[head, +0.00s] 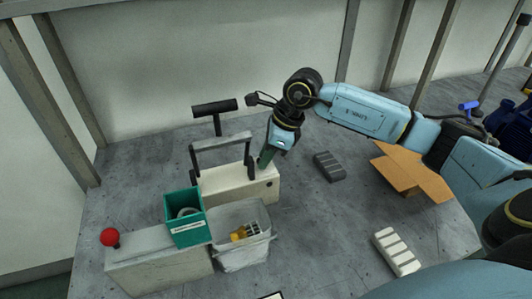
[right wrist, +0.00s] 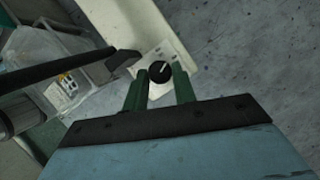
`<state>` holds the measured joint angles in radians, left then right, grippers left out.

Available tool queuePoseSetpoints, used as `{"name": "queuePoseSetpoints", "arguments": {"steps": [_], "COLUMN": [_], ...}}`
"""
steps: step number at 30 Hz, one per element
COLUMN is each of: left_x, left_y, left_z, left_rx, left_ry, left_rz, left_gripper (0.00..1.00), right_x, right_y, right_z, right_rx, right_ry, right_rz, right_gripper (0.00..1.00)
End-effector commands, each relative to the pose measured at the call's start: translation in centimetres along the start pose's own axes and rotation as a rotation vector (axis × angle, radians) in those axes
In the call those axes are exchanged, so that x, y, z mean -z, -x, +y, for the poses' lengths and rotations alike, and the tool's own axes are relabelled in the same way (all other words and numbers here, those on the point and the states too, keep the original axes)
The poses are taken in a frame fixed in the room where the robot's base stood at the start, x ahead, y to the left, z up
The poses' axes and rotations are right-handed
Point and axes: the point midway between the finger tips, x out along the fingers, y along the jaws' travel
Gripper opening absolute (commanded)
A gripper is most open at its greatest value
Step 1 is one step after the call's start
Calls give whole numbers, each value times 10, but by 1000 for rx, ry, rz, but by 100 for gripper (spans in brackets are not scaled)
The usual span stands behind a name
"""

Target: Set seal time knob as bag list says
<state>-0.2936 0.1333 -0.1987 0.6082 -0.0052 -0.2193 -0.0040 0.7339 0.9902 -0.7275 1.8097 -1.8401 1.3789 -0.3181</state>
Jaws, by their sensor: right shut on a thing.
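The sealer (head: 225,185) is a long cream machine with a black-grey lever frame (head: 222,143) raised over it. My right gripper (head: 266,160) reaches down onto its right end. In the right wrist view its green fingers (right wrist: 160,86) are shut on the seal time knob (right wrist: 160,72), one on each side. The knob is round and black, with a white pointer line slanting to the upper right. Any scale marks around it are too small to read. I see no readable bag list. My left gripper is out of view.
A teal box (head: 185,231) and a clear bin (head: 243,256) with yellow items stand in front of the sealer. A red ball knob (head: 110,237) is at left. A grey block (head: 329,166), a cardboard box (head: 410,172) and a white ribbed block (head: 396,251) lie at right.

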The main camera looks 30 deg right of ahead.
Motion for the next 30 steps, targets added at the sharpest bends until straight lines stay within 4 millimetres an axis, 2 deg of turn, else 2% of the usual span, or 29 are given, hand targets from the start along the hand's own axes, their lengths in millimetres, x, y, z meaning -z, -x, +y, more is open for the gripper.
{"name": "queuePoseSetpoints", "arguments": {"steps": [13, 30], "left_x": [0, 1], "left_y": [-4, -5], "left_z": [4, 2], "left_rx": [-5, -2], "left_ry": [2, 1], "left_rz": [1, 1], "left_gripper": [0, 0], "right_x": [-1, -1], "right_y": [0, 1], "right_z": [2, 2], "right_rx": [113, 142], "right_ry": [-269, -337], "right_rz": [-1, 0], "right_gripper": [4, 4]}}
